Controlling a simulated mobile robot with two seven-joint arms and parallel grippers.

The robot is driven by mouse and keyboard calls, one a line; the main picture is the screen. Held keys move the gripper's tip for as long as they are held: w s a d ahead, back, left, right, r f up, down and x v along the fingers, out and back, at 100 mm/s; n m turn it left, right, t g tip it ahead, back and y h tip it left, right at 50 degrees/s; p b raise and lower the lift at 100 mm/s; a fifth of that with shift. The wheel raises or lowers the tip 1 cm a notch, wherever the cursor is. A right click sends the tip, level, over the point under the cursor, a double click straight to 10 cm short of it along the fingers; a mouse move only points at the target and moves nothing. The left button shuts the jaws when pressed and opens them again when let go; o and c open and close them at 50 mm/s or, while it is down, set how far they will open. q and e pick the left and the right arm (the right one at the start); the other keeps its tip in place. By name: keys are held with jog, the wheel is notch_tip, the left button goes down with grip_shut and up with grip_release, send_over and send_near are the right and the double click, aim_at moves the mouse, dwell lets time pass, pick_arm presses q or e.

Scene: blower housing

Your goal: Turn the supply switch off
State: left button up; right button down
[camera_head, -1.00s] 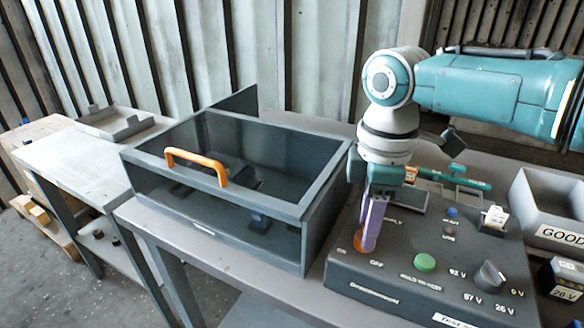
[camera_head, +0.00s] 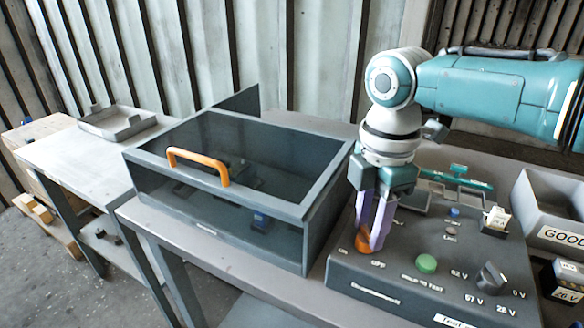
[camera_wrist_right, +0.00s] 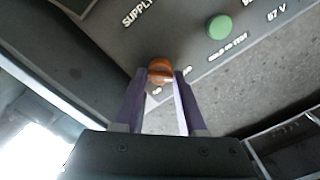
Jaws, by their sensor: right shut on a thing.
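The supply switch (camera_head: 362,244) is an orange rotary knob on the sloped grey test panel (camera_head: 450,262), between the ON and OFF labels. My right gripper (camera_head: 371,240) points down at it with its two purple fingers around the knob. The right wrist view shows the orange knob (camera_wrist_right: 159,71) between the fingertips (camera_wrist_right: 161,78), near the SUPPLY lettering. The gripper is shut on the knob. The fingers hide part of the knob, and I cannot tell its exact pointing direction. My left gripper is not in view.
A dark box with a clear lid and orange handle (camera_head: 199,163) stands left of the panel. A green button (camera_head: 426,263) and a grey voltage knob (camera_head: 491,277) sit right of the switch. A grey bin marked GOOD (camera_head: 558,236) stands at the right.

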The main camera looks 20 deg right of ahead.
aim_at(368, 232)
jog(key=shift+c, duration=2.3)
grip_release()
notch_tip(368, 232, up, 10)
jog(key=shift+p, duration=0.45)
